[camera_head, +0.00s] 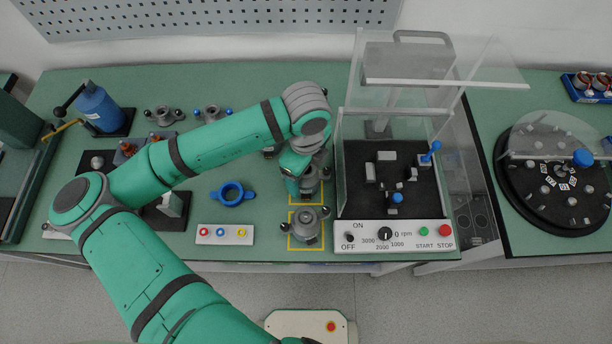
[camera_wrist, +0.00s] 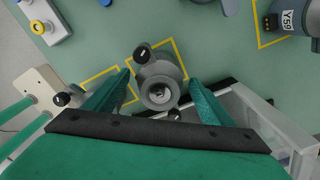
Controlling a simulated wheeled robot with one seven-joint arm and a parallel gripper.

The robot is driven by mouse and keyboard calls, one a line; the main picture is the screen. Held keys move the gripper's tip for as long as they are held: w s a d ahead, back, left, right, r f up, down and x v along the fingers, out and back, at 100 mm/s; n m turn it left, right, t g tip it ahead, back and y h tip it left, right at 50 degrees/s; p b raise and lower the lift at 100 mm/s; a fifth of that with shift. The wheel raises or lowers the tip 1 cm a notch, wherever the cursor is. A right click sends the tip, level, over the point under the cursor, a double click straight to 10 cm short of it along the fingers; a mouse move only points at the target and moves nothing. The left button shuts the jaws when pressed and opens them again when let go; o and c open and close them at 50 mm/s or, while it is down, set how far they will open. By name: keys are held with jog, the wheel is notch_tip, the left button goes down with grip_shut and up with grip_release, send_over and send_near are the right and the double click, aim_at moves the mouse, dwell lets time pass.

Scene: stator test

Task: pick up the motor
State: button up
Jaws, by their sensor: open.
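A grey motor (camera_wrist: 158,85) with two black knobs sits between the two green fingers of my gripper (camera_wrist: 159,78) in the wrist view, inside a yellow outline. The fingers are apart, one on each side of it; I cannot tell whether they touch it. In the head view my gripper (camera_head: 298,172) is low over the bench, and a grey motor (camera_head: 311,182) shows partly beside it, mostly hidden by the arm. Another grey motor (camera_head: 306,226) stands upright in a yellow square nearer the bench's front edge.
The test box (camera_head: 395,235) with its raised clear cover stands just right of my gripper. A grey part labelled Y59 (camera_wrist: 291,17) shows in the wrist view. A black turntable (camera_head: 556,205) is far right.

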jog(key=shift+f, duration=0.95)
jog(key=shift+r, duration=0.1)
jog(key=c, duration=1.8)
jog(key=shift+o, duration=0.2)
jog(key=shift+r, duration=0.1)
notch_tip(320, 180, up, 18)
